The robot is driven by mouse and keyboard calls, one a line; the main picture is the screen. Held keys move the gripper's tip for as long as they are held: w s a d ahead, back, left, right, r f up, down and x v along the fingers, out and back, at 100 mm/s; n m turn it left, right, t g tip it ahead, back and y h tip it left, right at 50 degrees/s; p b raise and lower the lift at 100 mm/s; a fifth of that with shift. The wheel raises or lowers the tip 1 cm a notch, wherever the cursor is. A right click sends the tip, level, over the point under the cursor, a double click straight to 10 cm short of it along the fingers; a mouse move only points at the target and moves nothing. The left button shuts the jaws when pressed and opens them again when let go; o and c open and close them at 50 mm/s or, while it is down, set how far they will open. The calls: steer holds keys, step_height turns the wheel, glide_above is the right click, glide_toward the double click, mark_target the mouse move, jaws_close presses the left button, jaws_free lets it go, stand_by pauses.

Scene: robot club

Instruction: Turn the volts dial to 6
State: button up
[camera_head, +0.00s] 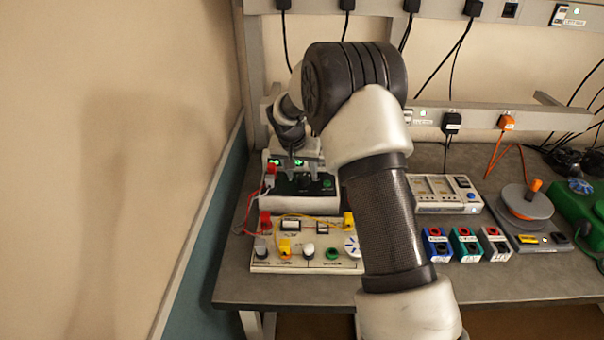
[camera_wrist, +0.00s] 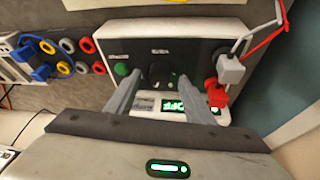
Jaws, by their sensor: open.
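The power supply (camera_head: 327,203) is a white box with a dark front panel at the back left of the bench. It also fills the upper middle of the wrist view (camera_wrist: 210,26). Its round black dial (camera_wrist: 157,74) sits in the panel's middle, with small markings too blurred to read. A green lit display (camera_wrist: 178,106) appears upside down in the wrist view and seems to read OFF; my right finger partly covers it. My gripper (camera_head: 304,180) is over the panel. In the wrist view its open fingers (camera_wrist: 160,78) stand either side of the dial, apparently without touching it.
A green button (camera_wrist: 121,70) is close to my left finger. Red and grey plugs (camera_wrist: 222,85) with leads stand close to the right finger. A circuit board (camera_head: 310,262) with yellow plugs lies in front of the supply. The wall is close on the left.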

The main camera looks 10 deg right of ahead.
steer(key=shift+w+d+f, duration=0.1)
steer(key=shift+w+f, duration=0.1)
steer(key=shift+f, duration=0.3)
steer(key=c, duration=1)
steer(key=shift+n, duration=0.3)
steer(key=n, duration=0.1)
steer(key=n+y, duration=0.1)
steer(key=n, duration=0.1)
steer(key=shift+s+d+t+y, duration=0.1)
steer(key=shift+d+t+y, duration=0.15)
steer(key=shift+t+y, duration=0.05)
steer(key=shift+d+n+y+p, duration=0.15)
steer(key=shift+n+y+p, duration=0.55)
steer(key=shift+n, duration=1.9)
steer(key=shift+y, duration=0.3)
